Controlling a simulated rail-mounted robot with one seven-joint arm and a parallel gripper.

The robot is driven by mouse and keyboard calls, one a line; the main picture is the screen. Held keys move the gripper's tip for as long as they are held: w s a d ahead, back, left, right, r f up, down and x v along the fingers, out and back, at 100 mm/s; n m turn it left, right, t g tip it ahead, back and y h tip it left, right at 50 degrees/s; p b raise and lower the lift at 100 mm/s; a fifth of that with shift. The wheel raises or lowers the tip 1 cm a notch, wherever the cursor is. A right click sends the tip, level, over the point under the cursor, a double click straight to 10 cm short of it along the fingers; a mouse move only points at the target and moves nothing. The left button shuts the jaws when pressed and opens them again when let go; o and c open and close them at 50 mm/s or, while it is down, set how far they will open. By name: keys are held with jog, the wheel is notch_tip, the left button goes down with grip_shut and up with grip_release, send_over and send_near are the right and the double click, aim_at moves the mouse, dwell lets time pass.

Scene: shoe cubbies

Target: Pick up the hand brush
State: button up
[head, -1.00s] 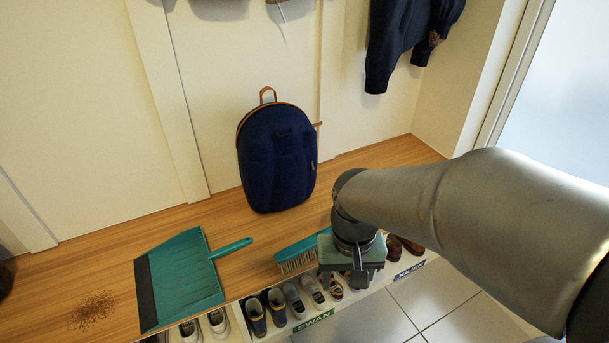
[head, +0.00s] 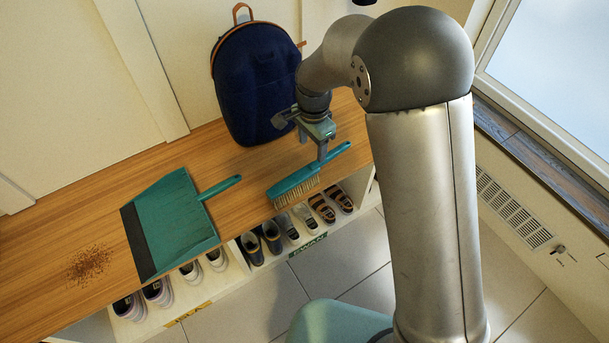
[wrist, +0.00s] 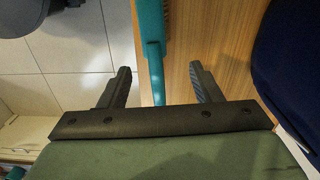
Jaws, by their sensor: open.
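The hand brush (head: 294,186) has a teal body with pale bristles and lies on the wooden bench top (head: 60,233) near its front edge. Its handle points to the upper right. My gripper (head: 322,152) is above the handle, with its jaws open. In the wrist view, the brush handle (wrist: 152,60) lies between the two spread fingers of my gripper (wrist: 160,85), apart from both. I cannot tell the exact height of the fingertips over the handle.
A teal dustpan (head: 175,220) lies on the bench left of the brush, with a pile of dirt (head: 89,263) beside it. A navy backpack (head: 255,80) stands behind the brush. Several shoes sit in cubbies below, including dark boots (head: 271,236). Tiled floor (head: 270,305) is in front.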

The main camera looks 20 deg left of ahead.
aim_at(311, 167)
notch_tip(311, 167, down, 6)
jog(key=shift+r+b, duration=0.15)
jog(key=shift+b, duration=0.5)
jog(key=f+b, duration=0.1)
jog(key=f, duration=0.1)
jog(key=s+f+b, duration=0.1)
jog(key=f, duration=0.2)
jog(key=shift+d, duration=0.15)
jog(key=shift+c, duration=0.4)
jog(key=c, duration=1.1)
jog(key=shift+c, duration=0.2)
jog(key=shift+r, duration=0.1)
